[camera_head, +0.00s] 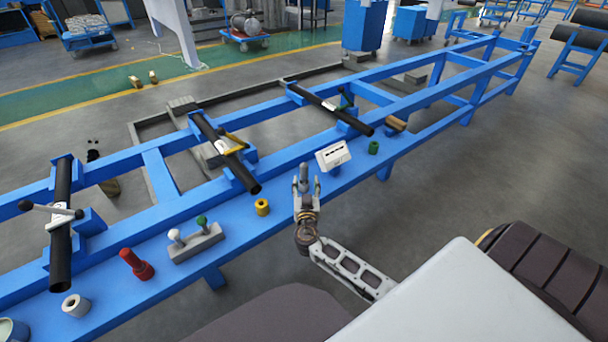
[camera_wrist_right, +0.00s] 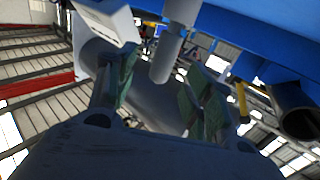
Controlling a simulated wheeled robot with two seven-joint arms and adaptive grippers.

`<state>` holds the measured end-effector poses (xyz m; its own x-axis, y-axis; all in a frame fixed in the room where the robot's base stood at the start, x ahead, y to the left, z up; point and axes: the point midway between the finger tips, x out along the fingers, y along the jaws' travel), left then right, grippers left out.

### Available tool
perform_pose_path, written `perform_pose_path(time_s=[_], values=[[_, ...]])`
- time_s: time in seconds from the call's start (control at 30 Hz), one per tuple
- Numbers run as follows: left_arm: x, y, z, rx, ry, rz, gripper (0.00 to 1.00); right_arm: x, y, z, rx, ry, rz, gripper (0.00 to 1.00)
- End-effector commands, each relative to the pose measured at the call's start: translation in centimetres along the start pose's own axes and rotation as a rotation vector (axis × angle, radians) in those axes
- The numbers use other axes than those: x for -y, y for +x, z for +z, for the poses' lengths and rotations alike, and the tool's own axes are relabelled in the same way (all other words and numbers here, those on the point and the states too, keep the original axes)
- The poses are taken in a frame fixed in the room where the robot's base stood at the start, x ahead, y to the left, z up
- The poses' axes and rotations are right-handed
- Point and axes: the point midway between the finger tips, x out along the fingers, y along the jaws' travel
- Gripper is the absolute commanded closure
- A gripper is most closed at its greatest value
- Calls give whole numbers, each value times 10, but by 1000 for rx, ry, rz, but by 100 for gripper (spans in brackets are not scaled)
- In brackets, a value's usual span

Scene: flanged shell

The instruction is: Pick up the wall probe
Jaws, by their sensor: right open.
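A grey rod-shaped piece, which looks like the wall probe (camera_head: 303,172), stands upright near the front edge of the blue frame. It also shows in the right wrist view as a grey cylinder with a narrower end (camera_wrist_right: 168,55). My right gripper (camera_head: 307,190) is open, with one finger on each side of the probe. In the right wrist view the gap between the fingertips (camera_wrist_right: 160,75) lies across the probe's narrow end, and no firm contact is visible. My left gripper is not in view.
A white box (camera_head: 333,155) stands close right of the probe. A grey block with knobs (camera_head: 196,243) and a red piece (camera_head: 136,264) lie farther left. Black pipes (camera_head: 225,153) cross the blue frame.

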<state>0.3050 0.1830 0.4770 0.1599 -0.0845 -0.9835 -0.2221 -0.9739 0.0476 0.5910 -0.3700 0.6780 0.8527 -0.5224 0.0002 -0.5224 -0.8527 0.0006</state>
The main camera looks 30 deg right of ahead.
Motion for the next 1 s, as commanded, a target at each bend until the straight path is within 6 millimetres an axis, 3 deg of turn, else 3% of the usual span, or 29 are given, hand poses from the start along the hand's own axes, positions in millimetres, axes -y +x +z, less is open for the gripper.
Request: perform_pose_path(time_s=[0.2, 0.77, 1.0], values=[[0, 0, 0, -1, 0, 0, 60, 0, 18, 0, -1, 0, 1, 48], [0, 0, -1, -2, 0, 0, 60, 0, 24, 0, 0, 0, 1, 48], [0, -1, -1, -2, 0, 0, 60, 4, 39, -2, -1, 1, 1, 48]])
